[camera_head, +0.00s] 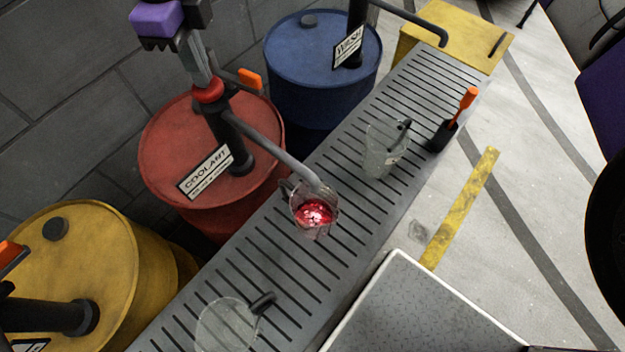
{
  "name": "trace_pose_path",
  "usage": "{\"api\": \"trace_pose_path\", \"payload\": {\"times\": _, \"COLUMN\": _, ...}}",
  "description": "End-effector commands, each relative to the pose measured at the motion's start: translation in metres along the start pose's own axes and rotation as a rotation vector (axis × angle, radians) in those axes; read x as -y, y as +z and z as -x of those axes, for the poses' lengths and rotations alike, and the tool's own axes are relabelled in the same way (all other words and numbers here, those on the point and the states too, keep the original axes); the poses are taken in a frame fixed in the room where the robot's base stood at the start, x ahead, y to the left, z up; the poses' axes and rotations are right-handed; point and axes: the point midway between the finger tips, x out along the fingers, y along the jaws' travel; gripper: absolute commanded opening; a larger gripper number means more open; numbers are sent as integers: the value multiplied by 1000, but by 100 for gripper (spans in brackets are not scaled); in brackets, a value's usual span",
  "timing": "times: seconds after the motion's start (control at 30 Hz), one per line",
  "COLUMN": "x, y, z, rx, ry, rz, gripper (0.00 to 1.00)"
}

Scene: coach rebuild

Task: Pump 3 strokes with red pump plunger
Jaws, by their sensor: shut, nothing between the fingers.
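The red pump plunger (208,89) is a round red knob on top of the black pump body (232,140), which stands on the red COOLANT drum (165,150). My gripper (202,74) reaches down from the top left. Its fingers are shut and empty, with their tips right at the top of the red knob; I cannot tell whether they touch it. The pump's grey spout (275,152) slopes down to a clear jug (318,222). Red liquid lies in the bottom of this jug, under the spout's end.
A blue WASH drum (300,65) and a yellow drum (130,265) flank the red one. Empty clear jugs stand on the slotted grey bench (270,270) at its front (225,325) and farther back (380,155). An orange-handled tool (468,98) stands in a black holder.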

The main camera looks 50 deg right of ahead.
Motion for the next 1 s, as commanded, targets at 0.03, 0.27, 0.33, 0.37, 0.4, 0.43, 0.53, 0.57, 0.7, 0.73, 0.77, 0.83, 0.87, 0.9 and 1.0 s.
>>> {"api": "trace_pose_path", "payload": {"times": 0.03, "x": 0, "y": -2, "z": -2, "rx": -6, "ry": 1, "rz": 0, "gripper": 0}}
{"api": "trace_pose_path", "payload": {"times": 0.27, "x": 0, "y": -2, "z": 3, "rx": -6, "ry": 1, "rz": 0, "gripper": 0}}
{"api": "trace_pose_path", "payload": {"times": 0.33, "x": 0, "y": -2, "z": 6, "rx": -6, "ry": 1, "rz": 0, "gripper": 0}}
{"api": "trace_pose_path", "payload": {"times": 0.37, "x": 0, "y": -2, "z": 8, "rx": -6, "ry": 1, "rz": 0, "gripper": 0}}
{"api": "trace_pose_path", "payload": {"times": 0.4, "x": 0, "y": -2, "z": 11, "rx": -6, "ry": 1, "rz": 0, "gripper": 0}}
{"api": "trace_pose_path", "payload": {"times": 0.43, "x": 0, "y": -2, "z": 12, "rx": -6, "ry": 1, "rz": 0, "gripper": 0}}
{"api": "trace_pose_path", "payload": {"times": 0.53, "x": 0, "y": -2, "z": 18, "rx": -6, "ry": 0, "rz": 0, "gripper": 0}}
{"api": "trace_pose_path", "payload": {"times": 0.57, "x": 0, "y": -2, "z": 20, "rx": -6, "ry": 0, "rz": 0, "gripper": 0}}
{"api": "trace_pose_path", "payload": {"times": 0.7, "x": 0, "y": -1, "z": 28, "rx": -5, "ry": 0, "rz": 0, "gripper": 0}}
{"api": "trace_pose_path", "payload": {"times": 0.73, "x": 0, "y": -1, "z": 29, "rx": -5, "ry": 0, "rz": 0, "gripper": 0}}
{"api": "trace_pose_path", "payload": {"times": 0.77, "x": 0, "y": -1, "z": 31, "rx": -4, "ry": 0, "rz": 0, "gripper": 0}}
{"api": "trace_pose_path", "payload": {"times": 0.83, "x": 0, "y": -1, "z": 35, "rx": -4, "ry": 1, "rz": 0, "gripper": 0}}
{"api": "trace_pose_path", "payload": {"times": 0.87, "x": 0, "y": -1, "z": 36, "rx": -4, "ry": 1, "rz": 0, "gripper": 0}}
{"api": "trace_pose_path", "payload": {"times": 0.9, "x": 0, "y": -1, "z": 39, "rx": -4, "ry": 1, "rz": -1, "gripper": 0}}
{"api": "trace_pose_path", "payload": {"times": 1.0, "x": 0, "y": -1, "z": 44, "rx": -3, "ry": 1, "rz": -1, "gripper": 0}}
